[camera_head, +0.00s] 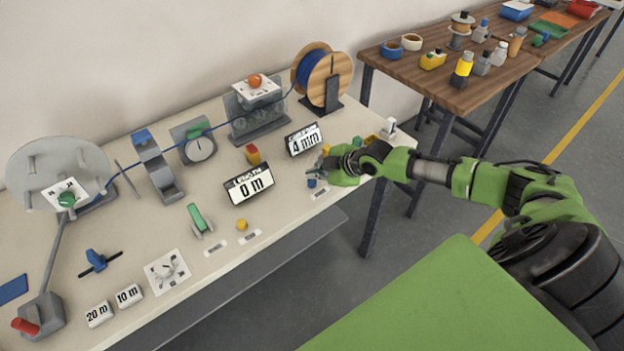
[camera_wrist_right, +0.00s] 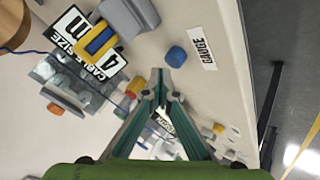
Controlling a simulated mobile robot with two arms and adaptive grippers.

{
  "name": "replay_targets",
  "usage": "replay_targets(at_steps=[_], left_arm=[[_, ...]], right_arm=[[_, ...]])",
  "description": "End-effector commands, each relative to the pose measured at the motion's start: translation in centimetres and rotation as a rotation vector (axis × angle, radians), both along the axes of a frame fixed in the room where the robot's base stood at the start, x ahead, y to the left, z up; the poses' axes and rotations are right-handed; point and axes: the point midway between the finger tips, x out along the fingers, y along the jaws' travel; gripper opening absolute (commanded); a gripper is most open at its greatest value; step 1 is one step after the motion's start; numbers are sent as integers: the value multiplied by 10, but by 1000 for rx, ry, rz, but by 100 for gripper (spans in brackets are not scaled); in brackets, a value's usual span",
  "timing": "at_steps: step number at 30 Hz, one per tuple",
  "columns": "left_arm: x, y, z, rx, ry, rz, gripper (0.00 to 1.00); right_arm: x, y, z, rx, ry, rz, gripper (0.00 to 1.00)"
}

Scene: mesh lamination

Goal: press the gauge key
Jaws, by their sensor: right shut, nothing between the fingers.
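The gauge key is a small blue round button (camera_head: 311,183) near the front edge of the bench, beside a small white label (camera_head: 321,193). In the right wrist view the blue key (camera_wrist_right: 175,56) sits next to its label reading GAUGE (camera_wrist_right: 203,47). My right gripper (camera_head: 315,170) is over the bench just behind the key in the head view. Its fingers are shut and empty; in the right wrist view the fingertips (camera_wrist_right: 160,76) point toward the key, with a small visible gap in the picture. Height above the bench is hard to tell. My left gripper is out of view.
A cable size sign reading 4 mm (camera_head: 303,139) and a length sign reading 0 m (camera_head: 249,186) stand nearby. A yellow button (camera_head: 242,225) lies left along the front edge. A cable reel (camera_head: 323,77) stands at the back.

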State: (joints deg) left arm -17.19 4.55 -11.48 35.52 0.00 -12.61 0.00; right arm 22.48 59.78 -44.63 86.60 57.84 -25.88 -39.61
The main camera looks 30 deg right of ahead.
Motion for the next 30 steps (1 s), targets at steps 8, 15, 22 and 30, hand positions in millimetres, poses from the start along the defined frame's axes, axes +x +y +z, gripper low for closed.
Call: replay_targets(at_steps=[8,15,22,30], left_arm=[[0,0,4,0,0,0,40],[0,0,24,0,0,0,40],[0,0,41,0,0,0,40],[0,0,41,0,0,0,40]], right_arm=[[0,0,5,0,-2,1,0],[1,0,29,0,-2,1,0],[0,0,50,0,-2,1,0],[0,0,50,-1,-1,0,0]])
